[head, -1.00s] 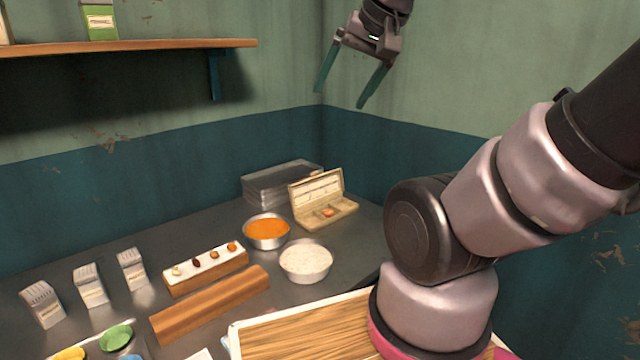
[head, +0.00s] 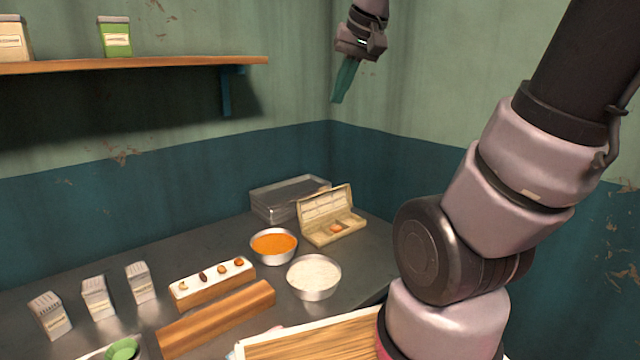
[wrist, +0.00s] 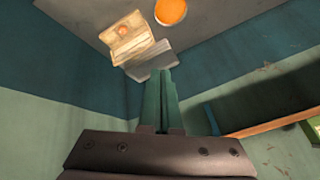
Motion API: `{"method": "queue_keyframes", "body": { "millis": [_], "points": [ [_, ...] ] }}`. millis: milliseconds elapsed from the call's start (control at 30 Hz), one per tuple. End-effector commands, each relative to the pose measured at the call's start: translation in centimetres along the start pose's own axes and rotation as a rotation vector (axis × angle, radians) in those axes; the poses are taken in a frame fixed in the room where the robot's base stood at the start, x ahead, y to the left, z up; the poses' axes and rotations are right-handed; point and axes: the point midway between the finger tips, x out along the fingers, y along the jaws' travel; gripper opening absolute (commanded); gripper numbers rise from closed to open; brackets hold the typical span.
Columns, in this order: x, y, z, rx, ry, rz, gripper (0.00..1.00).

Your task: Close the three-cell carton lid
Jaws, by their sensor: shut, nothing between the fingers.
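The three-cell carton (head: 331,231) stands on the counter near the back corner, with its lid (head: 325,202) raised open at the back. An orange-brown item (head: 336,229) lies in one of its cells. The open carton also shows at the top of the wrist view (wrist: 130,40). My gripper (head: 342,98) is high above the counter, well above the carton and apart from it. Its two green fingers are together and empty; they also show in the wrist view (wrist: 160,75).
Stacked metal trays (head: 288,200) stand behind the carton. A bowl of orange contents (head: 273,245) and a bowl of white contents (head: 314,275) stand in front of it. A wooden shelf (head: 130,63) runs along the left wall.

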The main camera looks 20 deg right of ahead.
Motion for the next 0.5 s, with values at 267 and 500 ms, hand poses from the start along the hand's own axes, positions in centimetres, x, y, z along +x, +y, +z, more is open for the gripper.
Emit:
{"method": "queue_keyframes", "body": {
  "millis": [267, 500],
  "points": [
    [5.1, -0.3, -7.7, -0.137, -0.097, 0.045, 0.0],
    [11.3, 0.1, -13.3, -0.255, -0.183, 0.069, 0.0]
  ]
}}
